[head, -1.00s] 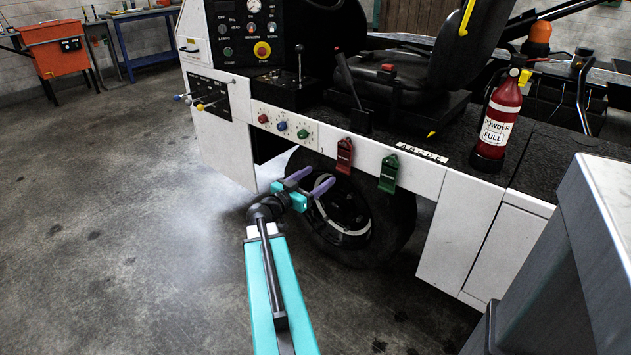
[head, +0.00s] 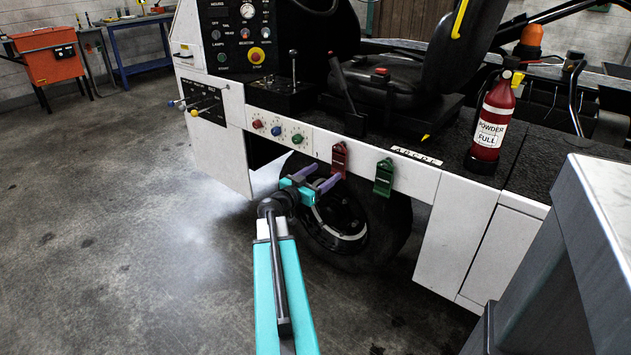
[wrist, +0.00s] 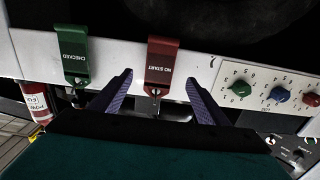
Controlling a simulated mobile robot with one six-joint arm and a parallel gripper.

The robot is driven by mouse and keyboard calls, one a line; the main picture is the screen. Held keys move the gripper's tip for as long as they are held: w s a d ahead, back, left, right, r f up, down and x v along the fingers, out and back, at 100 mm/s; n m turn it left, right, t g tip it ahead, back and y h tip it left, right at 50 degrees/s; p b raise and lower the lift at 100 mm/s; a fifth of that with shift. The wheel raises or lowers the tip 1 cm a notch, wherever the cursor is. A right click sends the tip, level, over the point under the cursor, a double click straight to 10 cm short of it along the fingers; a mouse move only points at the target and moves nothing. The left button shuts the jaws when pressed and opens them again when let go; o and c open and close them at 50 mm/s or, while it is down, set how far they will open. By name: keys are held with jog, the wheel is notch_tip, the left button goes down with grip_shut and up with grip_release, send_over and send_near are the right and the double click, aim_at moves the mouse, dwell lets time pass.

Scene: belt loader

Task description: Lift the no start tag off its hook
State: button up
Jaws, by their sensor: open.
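The no start tag (head: 339,160) is red and hangs on the white side panel of the loader. In the wrist view, which is upside down, the red tag (wrist: 163,58) reads NO START, and a small metal hook (wrist: 155,92) shows at its end. My gripper (head: 320,176) is open, with purple fingers just below and left of the red tag in the head view. In the wrist view my gripper (wrist: 158,77) has one finger on each side of the tag's hook end, and neither visibly touches it.
A green CHECKED tag (head: 384,178) hangs to the right of the red one. Coloured knobs (head: 277,130) sit on the panel to its left. A fire extinguisher (head: 494,125) stands on the deck. A wheel (head: 345,220) is below the panel.

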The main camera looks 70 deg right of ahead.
aim_at(338, 161)
jog(key=shift+b+x, duration=0.6)
jog(key=shift+x, duration=3.15)
jog(key=c, duration=1.1)
jog(key=shift+c, duration=0.2)
jog(key=shift+r+p, duration=0.4)
jog(key=shift+p, duration=0.6)
jog(key=shift+p+v, duration=0.8)
jog(key=shift+p, duration=0.1)
jog(key=shift+w+a+r+p, duration=0.15)
jog(key=shift+a+r+p, duration=0.15)
jog(key=shift+a+p, duration=0.2)
jog(key=shift+w+a+r+p, duration=0.1)
jog(key=shift+a+r+p, duration=0.2)
jog(key=shift+a+p, duration=0.2)
jog(key=shift+w+a, duration=0.1)
jog(key=shift+a, duration=0.15)
jog(key=shift+a, duration=0.3)
